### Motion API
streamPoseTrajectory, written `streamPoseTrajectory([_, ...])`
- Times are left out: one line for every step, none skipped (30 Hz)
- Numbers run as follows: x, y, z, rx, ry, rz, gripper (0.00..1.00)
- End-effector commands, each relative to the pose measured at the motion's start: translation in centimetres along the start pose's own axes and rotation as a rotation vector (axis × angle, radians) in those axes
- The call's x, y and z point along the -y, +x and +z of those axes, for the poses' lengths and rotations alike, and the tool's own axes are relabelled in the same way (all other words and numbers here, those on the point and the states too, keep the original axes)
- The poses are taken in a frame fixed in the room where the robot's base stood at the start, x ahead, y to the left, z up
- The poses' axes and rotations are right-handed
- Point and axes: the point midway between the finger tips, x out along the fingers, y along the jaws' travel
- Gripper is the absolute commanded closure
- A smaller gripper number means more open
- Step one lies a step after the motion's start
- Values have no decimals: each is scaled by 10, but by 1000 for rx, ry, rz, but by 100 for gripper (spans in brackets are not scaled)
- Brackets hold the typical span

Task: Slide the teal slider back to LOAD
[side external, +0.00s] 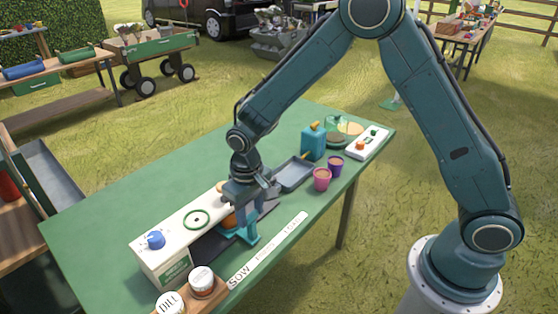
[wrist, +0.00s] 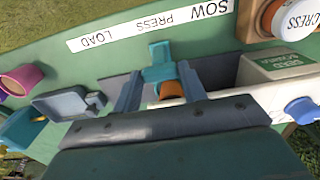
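The teal slider (wrist: 160,64) stands on a dark track beside the white seed machine, near the PRESS word of the label strip (wrist: 150,24); it also shows in the side view (side external: 246,238). My gripper (wrist: 160,70) is over the track. Its two fingers are apart, one on each side of the slider. The fingertips are close to the slider's sides; I cannot tell whether they touch. An orange rounded thing (wrist: 171,90) shows behind the slider, between the fingers. My gripper partly hides the white machine (side external: 176,236) in the side view.
A grey tray (side external: 293,174), magenta pot (side external: 322,179), purple pot (side external: 336,166) and teal box (side external: 314,142) are beyond my gripper. A white panel (side external: 368,142) is at the far end. Two labelled jars (side external: 201,280) stand at the near end. The green table's left side is clear.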

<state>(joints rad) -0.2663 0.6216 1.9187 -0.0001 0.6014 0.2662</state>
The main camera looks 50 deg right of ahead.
Motion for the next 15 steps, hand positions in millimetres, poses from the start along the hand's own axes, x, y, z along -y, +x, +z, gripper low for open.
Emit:
streamPoseTrajectory([0, 0, 0, 0, 0, 0, 93])
streamPoseTrajectory([0, 0, 0, 0, 0, 0, 99])
streamPoseTrajectory([0, 0, 0, 0, 0, 0, 99])
streamPoseTrajectory([0, 0, 0, 0, 0, 0, 99])
streamPoseTrajectory([-1, 0, 0, 0, 1, 0, 99])
streamPoseTrajectory([-2, 0, 0, 0, 1, 0, 99])
streamPoseTrajectory([-4, 0, 0, 0, 2, 0, 99])
streamPoseTrajectory([-6, -1, 0, 0, 3, 0, 99])
streamPoseTrajectory([-10, -1, -1, -1, 4, 0, 99])
streamPoseTrajectory([-14, -1, -1, -1, 4, 0, 99])
streamPoseTrajectory([-18, -1, -1, -1, 4, 0, 99])
streamPoseTrajectory([-24, -1, -1, -1, 6, 0, 99])
streamPoseTrajectory([-30, -1, -1, -1, 5, 0, 99])
streamPoseTrajectory([-35, -1, -1, -1, 6, 0, 99])
streamPoseTrajectory([-42, -1, -1, -1, 6, 0, 99])
